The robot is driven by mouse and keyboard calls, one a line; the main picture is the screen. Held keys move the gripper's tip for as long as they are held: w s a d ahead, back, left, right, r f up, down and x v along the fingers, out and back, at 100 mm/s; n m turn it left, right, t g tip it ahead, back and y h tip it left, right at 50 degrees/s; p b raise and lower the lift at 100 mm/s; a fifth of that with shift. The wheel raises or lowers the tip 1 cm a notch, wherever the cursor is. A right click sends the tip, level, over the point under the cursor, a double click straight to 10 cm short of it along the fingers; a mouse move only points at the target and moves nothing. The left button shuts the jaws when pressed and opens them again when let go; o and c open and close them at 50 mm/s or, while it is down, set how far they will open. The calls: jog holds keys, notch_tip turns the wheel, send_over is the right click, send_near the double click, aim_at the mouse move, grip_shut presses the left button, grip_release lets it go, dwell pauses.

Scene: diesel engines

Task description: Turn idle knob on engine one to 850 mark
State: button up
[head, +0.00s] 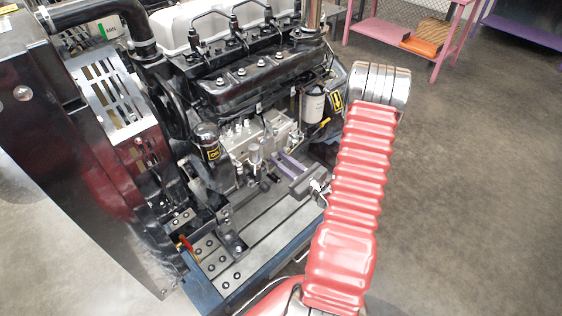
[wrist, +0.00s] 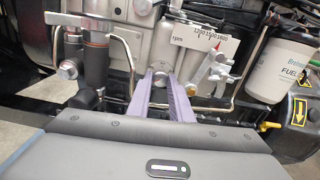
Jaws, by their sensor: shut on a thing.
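Engine one, a black and grey diesel (head: 245,80), stands on a blue-edged base in the head view. My gripper (wrist: 160,76) has two purple fingers reaching to the engine's side; they also show in the head view (head: 281,158). The tips are closed around a small round grey knob (wrist: 156,70) at the foot of a silver cylinder. I cannot read an 850 mark.
A dark hose fitting with an orange-brown top (wrist: 95,50) stands left of my fingers. A white fuel filter (wrist: 268,70) and a yellow arrow label (wrist: 299,111) are to the right. Thin metal pipes run close by. The floor right of my arm is clear.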

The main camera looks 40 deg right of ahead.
grip_shut()
jog(key=shift+m, duration=0.4)
jog(key=m, duration=1.1)
jog(key=shift+d, duration=0.1)
dwell(0.3)
jog(key=o, duration=0.8)
grip_release()
jog(key=shift+s, duration=0.1)
